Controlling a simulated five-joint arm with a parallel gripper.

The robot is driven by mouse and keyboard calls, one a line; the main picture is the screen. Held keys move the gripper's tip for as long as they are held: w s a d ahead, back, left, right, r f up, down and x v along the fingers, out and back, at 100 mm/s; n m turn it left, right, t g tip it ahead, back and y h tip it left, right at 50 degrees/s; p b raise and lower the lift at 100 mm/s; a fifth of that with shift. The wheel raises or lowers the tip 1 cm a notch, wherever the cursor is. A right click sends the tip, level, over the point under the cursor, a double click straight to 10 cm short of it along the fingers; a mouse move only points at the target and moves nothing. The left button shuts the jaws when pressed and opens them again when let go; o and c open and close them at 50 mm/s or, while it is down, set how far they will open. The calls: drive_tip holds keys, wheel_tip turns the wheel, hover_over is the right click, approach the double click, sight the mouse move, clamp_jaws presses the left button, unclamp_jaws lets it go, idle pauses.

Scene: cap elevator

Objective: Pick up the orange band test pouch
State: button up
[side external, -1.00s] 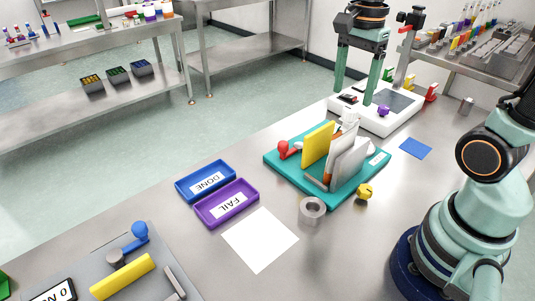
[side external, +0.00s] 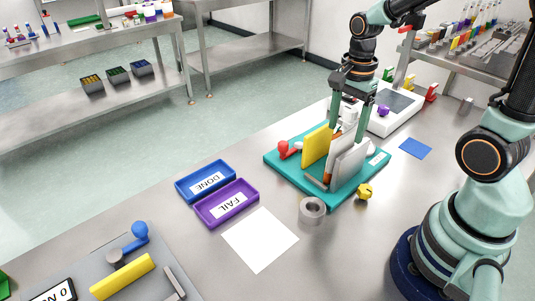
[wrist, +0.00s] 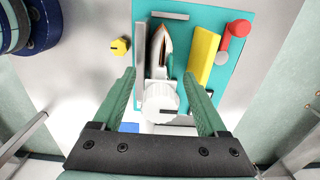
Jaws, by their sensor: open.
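The pale pouch with an orange band (wrist: 165,42) stands on edge in the teal fixture (wrist: 180,12), between a grey plate (wrist: 139,45) and a yellow plate (wrist: 205,55). In the side view only a little of its orange (side external: 328,171) shows between the plates. My gripper (side external: 348,138) is open above the back part of the fixture, fingers pointing down. In the wrist view my gripper (wrist: 160,74) has its fingers apart on either side of a white round part (wrist: 160,101), with the pouch ahead of them. Whether the fingers touch anything cannot be told.
A red-knobbed part (side external: 284,149) is at the fixture's left. A yellow knob (side external: 365,192) and a grey ring (side external: 312,210) stand in front. Blue DONE (side external: 190,194) and purple FAIL (side external: 212,218) trays are left. A white device (side external: 392,121) stands behind.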

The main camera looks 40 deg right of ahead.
clamp_jaws()
idle(1.4)
